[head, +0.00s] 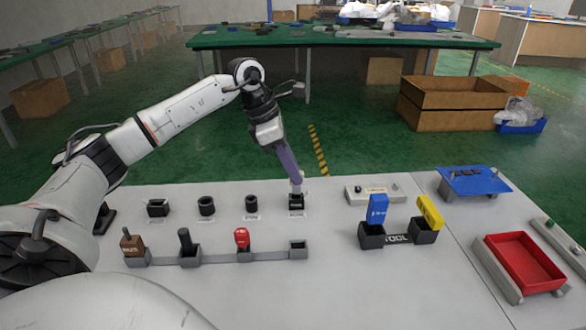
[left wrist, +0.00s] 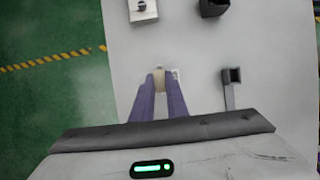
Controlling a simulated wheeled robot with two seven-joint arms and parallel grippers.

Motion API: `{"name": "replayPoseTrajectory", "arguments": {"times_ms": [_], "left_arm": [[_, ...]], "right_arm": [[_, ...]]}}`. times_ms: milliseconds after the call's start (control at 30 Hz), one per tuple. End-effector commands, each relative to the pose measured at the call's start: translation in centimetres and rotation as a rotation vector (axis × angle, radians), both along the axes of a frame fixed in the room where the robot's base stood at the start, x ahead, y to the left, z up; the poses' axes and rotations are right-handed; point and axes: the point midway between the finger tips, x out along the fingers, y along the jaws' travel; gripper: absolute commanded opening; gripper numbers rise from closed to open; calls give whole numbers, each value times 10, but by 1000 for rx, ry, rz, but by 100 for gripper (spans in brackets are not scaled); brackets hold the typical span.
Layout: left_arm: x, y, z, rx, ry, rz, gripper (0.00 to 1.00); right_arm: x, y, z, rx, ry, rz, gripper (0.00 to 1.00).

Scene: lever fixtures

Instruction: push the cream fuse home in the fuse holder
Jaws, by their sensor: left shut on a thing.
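The cream fuse (left wrist: 159,80) is between the purple fingers of my left gripper (left wrist: 160,86) in the left wrist view. In the head view my left gripper (head: 297,186) points down, shut on the fuse, right over a black holder (head: 296,203) at the right end of the back row on the grey panel. The fingers hide most of the fuse, and how deep its lower end sits in the holder cannot be told. My right gripper is not in view.
Three black holders stand left of it, one of them square (head: 158,208). In front, a grey rail carries brown, black and red (head: 242,238) handled pieces and an open socket (head: 298,249). To the right are blue (head: 377,209) and yellow levers (head: 430,213) and a red tray (head: 523,262).

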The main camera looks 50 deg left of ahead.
Motion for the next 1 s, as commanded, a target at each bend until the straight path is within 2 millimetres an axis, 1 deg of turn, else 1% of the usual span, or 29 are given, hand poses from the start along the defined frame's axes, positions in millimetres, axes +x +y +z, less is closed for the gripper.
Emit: {"name": "replayPoseTrajectory", "arguments": {"times_ms": [1000], "left_arm": [[0,0,-27,1,1,0,0]], "right_arm": [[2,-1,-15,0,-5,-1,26]]}}
